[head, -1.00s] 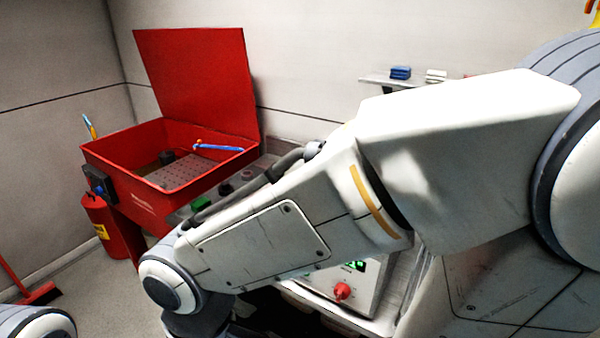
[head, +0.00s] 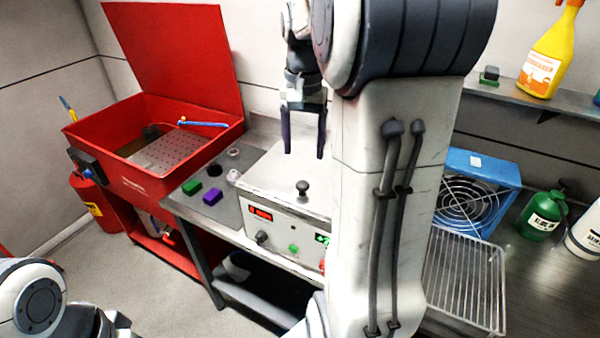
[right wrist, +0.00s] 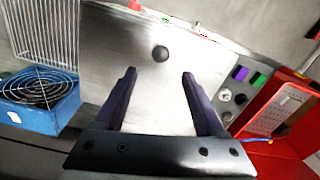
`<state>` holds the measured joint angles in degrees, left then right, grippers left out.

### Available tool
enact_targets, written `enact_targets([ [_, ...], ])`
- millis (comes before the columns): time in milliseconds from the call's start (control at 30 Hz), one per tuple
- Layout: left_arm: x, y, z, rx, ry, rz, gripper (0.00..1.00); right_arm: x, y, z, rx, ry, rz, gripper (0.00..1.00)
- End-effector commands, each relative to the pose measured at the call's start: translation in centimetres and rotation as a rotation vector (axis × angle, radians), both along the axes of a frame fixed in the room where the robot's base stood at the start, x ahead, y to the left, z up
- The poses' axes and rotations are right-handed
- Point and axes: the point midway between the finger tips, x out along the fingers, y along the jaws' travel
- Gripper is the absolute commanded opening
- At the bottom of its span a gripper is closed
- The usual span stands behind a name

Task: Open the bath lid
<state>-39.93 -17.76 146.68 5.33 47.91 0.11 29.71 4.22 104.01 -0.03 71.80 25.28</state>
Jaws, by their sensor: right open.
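The bath (head: 285,231) is a pale box on the bench with a red display, a dark dial and green buttons on its front. Its flat metal lid (head: 265,180) lies shut on top, with a round dark knob (head: 302,187) standing up from it. The knob also shows in the right wrist view (right wrist: 160,53), just beyond and between the fingertips. My right gripper (head: 303,152) is open and empty, fingers pointing down above the lid; it also shows in the right wrist view (right wrist: 158,74). The knob is not between the fingers. Only part of my left arm shows at lower left; its gripper is not visible.
A red wash tub (head: 150,185) with its red lid raised stands left. A green block (head: 192,187) and a purple block (head: 212,196) lie left of the bath. Right are a blue fan box (head: 485,170), a wire rack (head: 465,280) and a green bottle (head: 541,215).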

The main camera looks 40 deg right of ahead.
Motion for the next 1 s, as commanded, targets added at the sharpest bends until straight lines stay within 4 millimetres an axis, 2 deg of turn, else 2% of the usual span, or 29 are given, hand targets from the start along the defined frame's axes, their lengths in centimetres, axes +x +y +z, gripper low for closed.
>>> enact_targets([
  [300,0.0,0.0,0.8,0.000,0.000,0.000,0.50,-0.1,0.2,-5.9,0.004,0.006,0.004,0.72],
  [500,0.0,0.0,1.1,0.000,0.000,0.000,0.50,0.0,0.2,-8.5,0.002,0.003,0.005,0.72],
  [633,0.0,0.0,1.1,0.000,0.000,0.000,0.50,0.0,0.2,-9.2,0.001,0.001,0.005,0.72],
  [900,0.0,0.0,1.1,0.000,0.000,0.000,0.50,0.0,0.2,-9.4,0.001,-0.001,0.005,0.72],
  [967,0.0,0.0,1.1,0.000,0.000,0.000,0.50,0.0,0.2,-9.3,0.001,-0.001,0.005,0.49],
  [1000,0.0,0.0,1.1,0.000,0.000,0.000,0.50,0.0,0.2,-9.3,0.001,-0.001,0.005,0.34],
])
